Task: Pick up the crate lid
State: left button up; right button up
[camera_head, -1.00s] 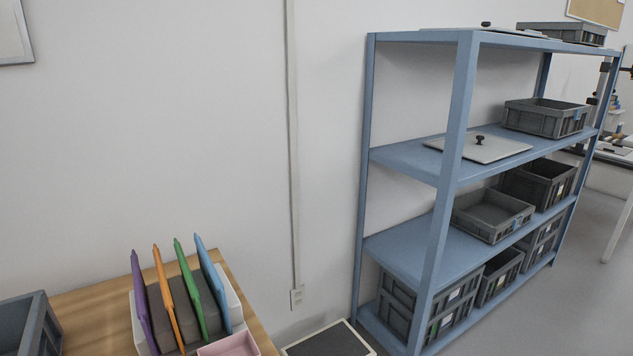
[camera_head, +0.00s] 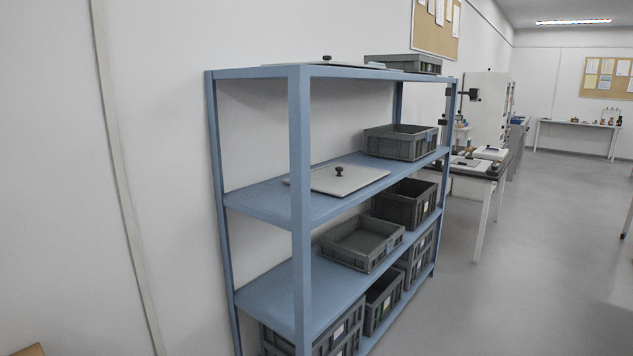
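A flat light-grey crate lid (camera_head: 351,181) with a dark knob lies on the second shelf from the top of the blue shelf unit (camera_head: 299,150). It lies partly behind the near post. Another flat light lid (camera_head: 309,66) with a dark knob lies on the top shelf, seen almost edge-on. Neither of my grippers shows in the head view.
Grey crates stand on the shelves, one (camera_head: 399,141) beyond the lid on the same shelf and a shallow one (camera_head: 361,243) on the shelf below. Open floor (camera_head: 520,260) lies to the right. A white-legged table (camera_head: 484,180) stands beyond the shelf unit.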

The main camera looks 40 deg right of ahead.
aim_at(339, 179)
jog(key=i+l+u, duration=0.15)
jog(key=l, duration=0.6)
jog(key=l+u, duration=0.2)
jog(key=l, duration=0.6)
jog(key=l+u, duration=0.15)
jog(key=l, duration=0.6)
jog(key=l+u, duration=0.2)
jog(key=l, duration=0.6)
jog(key=l+u, duration=0.15)
jog(key=l, duration=0.65)
jog(key=k+l+u, duration=0.2)
jog(key=l, duration=0.55)
jog(key=i, duration=0.05)
